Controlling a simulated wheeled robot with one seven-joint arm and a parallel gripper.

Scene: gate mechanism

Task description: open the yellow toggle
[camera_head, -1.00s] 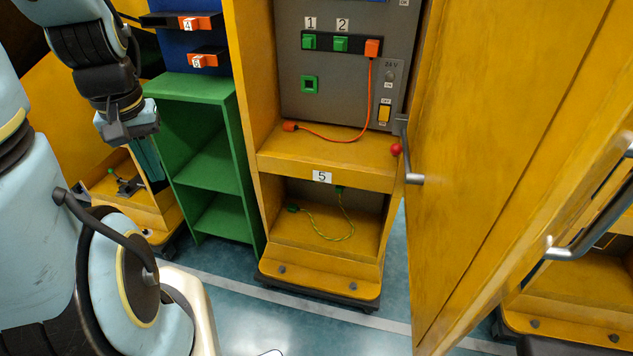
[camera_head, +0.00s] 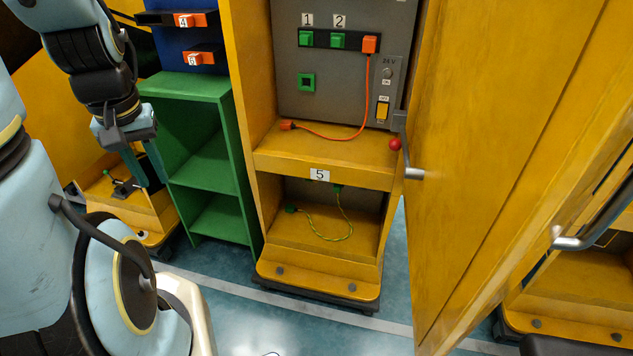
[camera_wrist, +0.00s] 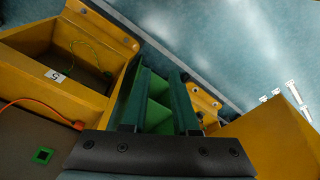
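The yellow toggle (camera_head: 382,110) is a small upright rocker on the narrow strip at the right side of the grey panel (camera_head: 335,90), inside the yellow cabinet. I cannot tell its switch position. It does not show in the wrist view. My gripper (camera_head: 153,184) hangs at the left, in front of the green shelf and well away from the toggle. Its two fingers are apart with nothing between them, as the wrist view (camera_wrist: 160,72) also shows.
The cabinet's yellow door (camera_head: 490,130) stands open on the right, close to the toggle. A red ball knob (camera_head: 395,143) sits below the toggle. An orange cable (camera_head: 345,138) crosses the panel's front. The green shelf (camera_head: 188,86) stands left of the cabinet.

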